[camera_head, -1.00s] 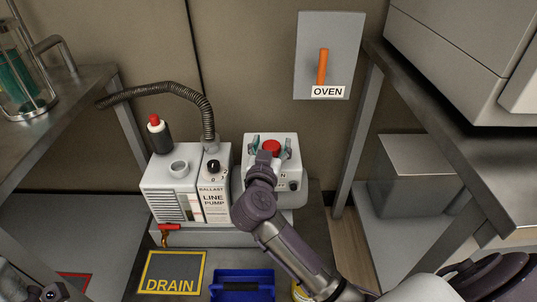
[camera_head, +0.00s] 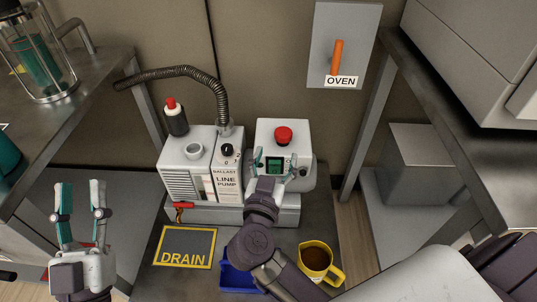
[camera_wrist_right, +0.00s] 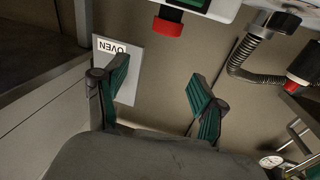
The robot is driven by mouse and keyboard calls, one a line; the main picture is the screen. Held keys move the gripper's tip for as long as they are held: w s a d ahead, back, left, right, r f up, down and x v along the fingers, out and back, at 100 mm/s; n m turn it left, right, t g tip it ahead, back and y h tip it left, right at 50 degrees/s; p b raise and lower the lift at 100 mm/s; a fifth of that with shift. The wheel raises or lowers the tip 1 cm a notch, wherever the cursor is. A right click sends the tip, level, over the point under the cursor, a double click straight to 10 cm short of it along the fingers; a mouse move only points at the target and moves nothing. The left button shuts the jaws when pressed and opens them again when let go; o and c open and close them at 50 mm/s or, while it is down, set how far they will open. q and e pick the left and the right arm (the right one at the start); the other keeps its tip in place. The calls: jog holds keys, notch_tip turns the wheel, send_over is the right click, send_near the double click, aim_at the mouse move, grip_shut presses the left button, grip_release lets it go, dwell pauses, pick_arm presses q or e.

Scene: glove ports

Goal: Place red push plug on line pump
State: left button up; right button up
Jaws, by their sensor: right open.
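The line pump (camera_head: 205,170) is a white boxy unit with a "LINE PUMP" label, and a white motor housing (camera_head: 262,132) stands at its right. The red push plug (camera_head: 283,135) sits upright on top of that housing. In the right wrist view the plug (camera_wrist_right: 167,27) shows beyond the fingers, apart from them. My right gripper (camera_head: 281,167) is open and empty in front of the housing, below the plug in the head view. Its wrist hides part of the housing's front. My left gripper (camera_head: 80,190) is open and empty at the left, fingers upward.
A black bottle with a red cap (camera_head: 175,118) stands behind the pump, and a grey hose (camera_head: 190,72) arches over it. A yellow mug (camera_head: 333,273), a blue tray (camera_head: 232,280) and a DRAIN mat (camera_head: 185,247) lie in front. Metal shelves flank both sides.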

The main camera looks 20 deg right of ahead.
jog(key=s+r+m+t, duration=0.1)
jog(key=s+r+t, duration=0.3)
jog(key=r+t, duration=0.55)
jog(key=s+a+r+n+y, duration=0.1)
jog(key=a+r+n+y, duration=0.1)
jog(key=n+y, duration=0.4)
jog(key=s+a+r+n+y, duration=0.2)
jog(key=a+n+y, duration=0.2)
jog(key=y, duration=0.7)
jog(key=shift+s+a+r+n, duration=0.15)
jog(key=shift+a+r+n, duration=0.25)
jog(key=shift+n, duration=0.6)
